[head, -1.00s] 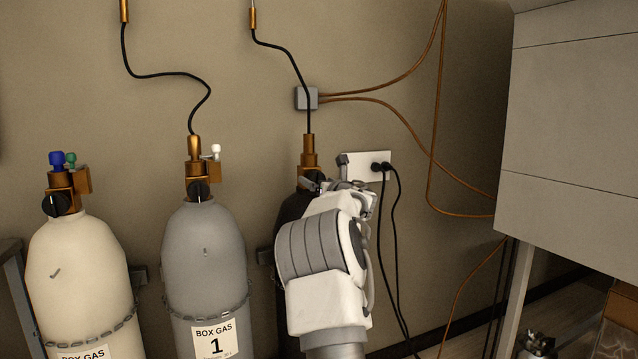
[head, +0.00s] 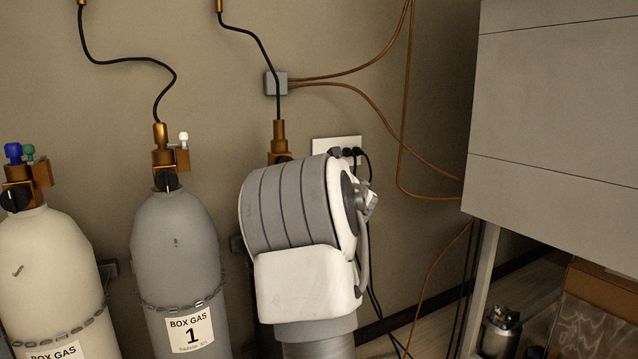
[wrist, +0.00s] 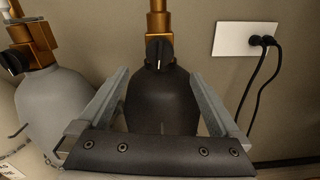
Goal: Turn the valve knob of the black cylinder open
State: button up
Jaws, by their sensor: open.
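The black cylinder (wrist: 162,100) stands upright in the middle of the wrist view. Its black valve knob (wrist: 159,52), with a pale mark, sits at the base of the brass valve (wrist: 160,18). My gripper (wrist: 163,88) is open, its two fingers spread to either side of the cylinder's shoulder in the picture, with the knob above and between them. Nothing is between the fingertips that I can see touching them. In the head view my arm hides the black cylinder and its knob; only the brass fitting (head: 279,137) shows above.
The grey cylinder (head: 176,240) labelled BOX GAS 1 stands left, with a cream cylinder (head: 50,265) farther left. Chains cross both. A wall outlet (wrist: 245,39) with plugged black cords is right of the black cylinder. A large grey cabinet (head: 555,120) stands at the right.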

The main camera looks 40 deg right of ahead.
jog(key=v, duration=0.7)
dwell(0.5)
jog(key=s+a+f+m+g, duration=0.1)
jog(key=s+a+m+g, duration=0.25)
jog(key=a+m, duration=0.65)
jog(key=s+a+f+m+g, duration=0.2)
jog(key=s+a+m, duration=0.2)
jog(key=a+m, duration=0.6)
jog(key=s+a+f+m+g+y, duration=0.25)
jog(key=s+a+f+m, duration=0.3)
jog(key=s+a, duration=0.35)
jog(key=s+a+f+m+g+y, duration=0.25)
jog(key=s+a+f+m, duration=0.3)
jog(key=s+a, duration=0.4)
notch_tip(320, 180, up, 27)
jog(key=g+p, duration=0.1)
jog(key=p, duration=2.6)
jog(key=shift+s+r+m+h+p, duration=0.2)
jog(key=shift+s+m+h+p, duration=0.1)
jog(key=shift+s+m+p, duration=0.1)
